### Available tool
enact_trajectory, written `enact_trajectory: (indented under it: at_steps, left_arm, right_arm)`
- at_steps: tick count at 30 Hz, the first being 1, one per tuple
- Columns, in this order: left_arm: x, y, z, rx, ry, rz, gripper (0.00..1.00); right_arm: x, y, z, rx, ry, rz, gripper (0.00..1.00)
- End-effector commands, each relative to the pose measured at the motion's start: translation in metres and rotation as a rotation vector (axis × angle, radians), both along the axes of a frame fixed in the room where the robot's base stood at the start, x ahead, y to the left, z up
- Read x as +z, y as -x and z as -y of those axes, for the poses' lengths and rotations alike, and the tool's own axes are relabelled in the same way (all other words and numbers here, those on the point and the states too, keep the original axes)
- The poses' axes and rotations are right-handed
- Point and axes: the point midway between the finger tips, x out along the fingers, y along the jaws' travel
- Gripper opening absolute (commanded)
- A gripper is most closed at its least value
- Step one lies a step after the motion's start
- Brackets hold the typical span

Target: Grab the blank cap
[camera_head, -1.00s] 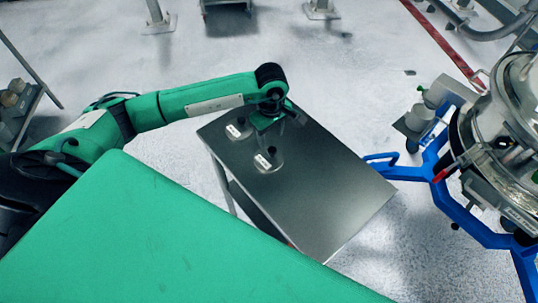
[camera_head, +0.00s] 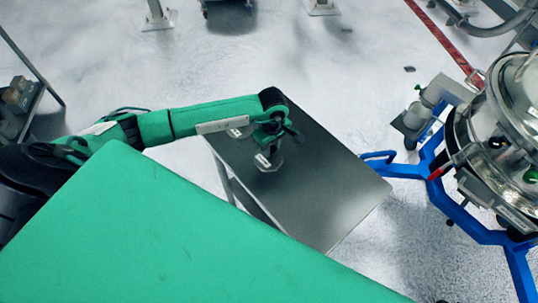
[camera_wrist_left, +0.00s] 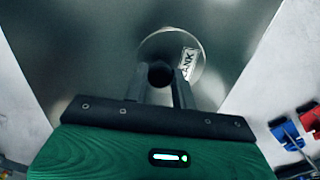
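The blank cap (camera_wrist_left: 157,45) is a round metal disc with a black knob (camera_wrist_left: 160,74) at its centre. In the left wrist view its white label partly reads "ANK". In the head view the cap (camera_head: 272,166) lies on the grey table, partly covered by my gripper. My left gripper (camera_wrist_left: 160,88) is open over the cap, with one finger on each side of the knob. I cannot tell whether the fingers touch the knob. In the head view the gripper (camera_head: 270,146) points down at the cap. My right gripper is not in view.
The right part of the table is clear. A green surface (camera_head: 150,230) fills the foreground. A blue-framed machine (camera_head: 460,205) stands at the right.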

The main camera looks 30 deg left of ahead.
Motion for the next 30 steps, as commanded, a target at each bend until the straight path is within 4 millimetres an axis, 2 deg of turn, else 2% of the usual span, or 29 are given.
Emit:
enact_trajectory:
  at_steps: [1,3,4,12,17,23,30]
  left_arm:
    - [0.000,0.000,0.000,0.000,0.000,0.000,0.16]
    - [0.000,0.000,0.000,0.000,0.000,0.000,0.02]
    - [0.000,0.000,0.000,0.000,0.000,0.000,0.00]
    - [0.002,0.000,0.000,0.000,0.000,0.001,0.00]
    - [0.010,-0.001,0.000,0.001,0.000,0.003,0.00]
    - [0.044,-0.002,-0.001,0.000,0.001,0.007,0.00]
    - [0.108,-0.002,0.000,-0.001,0.000,0.009,0.00]
  right_arm:
    - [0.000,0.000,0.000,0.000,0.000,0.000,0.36]
    - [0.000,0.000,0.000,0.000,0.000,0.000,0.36]
    - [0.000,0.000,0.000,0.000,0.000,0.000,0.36]
    - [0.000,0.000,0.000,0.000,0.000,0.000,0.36]
    - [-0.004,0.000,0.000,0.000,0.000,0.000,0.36]
    - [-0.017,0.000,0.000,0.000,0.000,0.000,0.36]
    - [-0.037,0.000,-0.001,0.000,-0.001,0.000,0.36]
